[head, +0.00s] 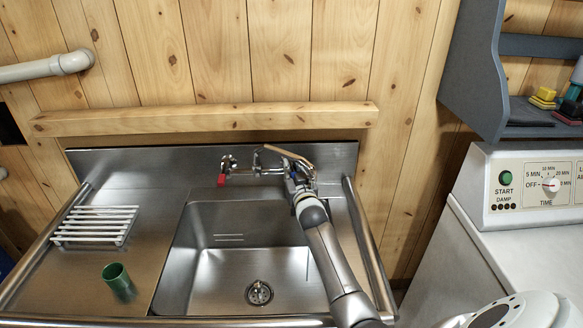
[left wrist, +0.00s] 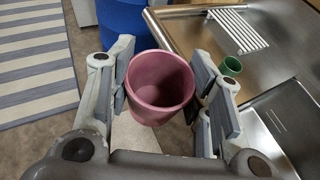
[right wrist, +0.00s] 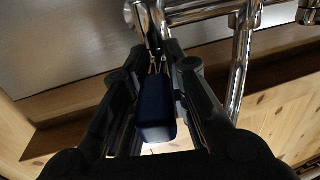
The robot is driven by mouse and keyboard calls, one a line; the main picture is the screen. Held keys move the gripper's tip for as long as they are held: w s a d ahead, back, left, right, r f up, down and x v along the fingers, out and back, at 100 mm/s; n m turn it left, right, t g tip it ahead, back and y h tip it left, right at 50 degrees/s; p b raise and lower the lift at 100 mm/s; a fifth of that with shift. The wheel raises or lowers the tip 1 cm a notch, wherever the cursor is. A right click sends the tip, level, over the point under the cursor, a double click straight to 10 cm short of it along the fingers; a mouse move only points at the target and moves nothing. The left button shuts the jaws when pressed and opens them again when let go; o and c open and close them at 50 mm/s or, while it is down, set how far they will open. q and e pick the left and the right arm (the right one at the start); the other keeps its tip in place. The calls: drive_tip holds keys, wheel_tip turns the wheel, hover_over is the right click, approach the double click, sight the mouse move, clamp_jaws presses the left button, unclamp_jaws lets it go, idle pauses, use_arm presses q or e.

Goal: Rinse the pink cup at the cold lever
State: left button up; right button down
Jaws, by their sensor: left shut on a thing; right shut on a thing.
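The pink cup (left wrist: 160,88) is in the left wrist view, its open mouth toward the camera and its inside looking empty. My left gripper (left wrist: 163,95) is shut on it, one finger on each side. Neither shows in the head view. The dark blue cold lever (right wrist: 156,115) is between the fingers of my right gripper (right wrist: 158,85), which is shut on it. In the head view my right gripper (head: 297,183) is at the right end of the wall tap and mostly covers that lever. The tap's spout (head: 284,153) is above the back of the sink basin (head: 215,262).
A red lever (head: 221,181) is on the tap's left end. A green cup (head: 118,281) and a white rack (head: 95,226) are on the left drainboard. A machine with a dial (head: 530,188) stands right of the sink, under a grey shelf (head: 480,75). The basin looks empty.

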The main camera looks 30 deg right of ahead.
drive_tip(key=c, duration=1.5)
unclamp_jaws()
drive_tip(key=shift+w, duration=0.1)
drive_tip(key=v, duration=1.2)
drive_tip(key=shift+f, duration=0.1)
